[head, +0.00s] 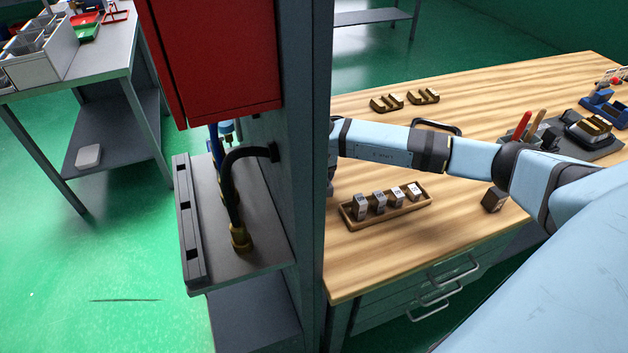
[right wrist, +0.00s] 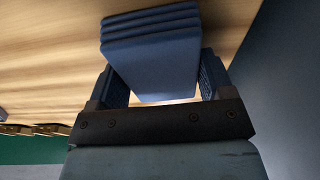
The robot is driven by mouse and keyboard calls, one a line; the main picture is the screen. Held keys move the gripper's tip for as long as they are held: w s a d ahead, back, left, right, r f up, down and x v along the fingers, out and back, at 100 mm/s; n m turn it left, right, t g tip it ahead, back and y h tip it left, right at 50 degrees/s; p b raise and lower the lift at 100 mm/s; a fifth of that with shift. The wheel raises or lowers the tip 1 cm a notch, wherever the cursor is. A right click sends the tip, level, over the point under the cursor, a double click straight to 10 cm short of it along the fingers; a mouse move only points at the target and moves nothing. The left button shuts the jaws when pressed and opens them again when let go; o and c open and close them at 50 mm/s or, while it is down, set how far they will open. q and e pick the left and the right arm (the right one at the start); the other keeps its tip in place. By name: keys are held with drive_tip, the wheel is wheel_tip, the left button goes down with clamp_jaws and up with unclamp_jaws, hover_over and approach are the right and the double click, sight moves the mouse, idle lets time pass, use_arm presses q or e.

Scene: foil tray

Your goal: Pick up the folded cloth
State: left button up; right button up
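The folded cloth (right wrist: 152,60) is a blue stack of several layers with rounded edges, in the right wrist view. My right gripper (right wrist: 165,82) has its two dark fingers wide apart, one at each side of the cloth. The cloth lies slanted between them and overlaps part of the left-hand finger; firm contact on both sides does not show. In the head view my right arm reaches left across the wooden table, and its gripper and the cloth are hidden behind the grey column. My left gripper is not in view.
The grey column (head: 303,180) with a red cabinet (head: 220,60) stands at the table's left end. On the wooden table (head: 450,240) are a tray of small blocks (head: 358,222), a loose dark block (head: 494,199) and brown holders (head: 386,103). Tools lie at the right.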

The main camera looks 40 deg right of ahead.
drive_tip(key=c, duration=0.3)
drive_tip(key=shift+r, duration=0.1)
wheel_tip(320, 180, up, 20)
drive_tip(key=shift+f+b, duration=0.1)
drive_tip(key=shift+b, duration=0.35)
drive_tip(key=shift+o, duration=1.2)
drive_tip(key=shift+c, duration=0.9)
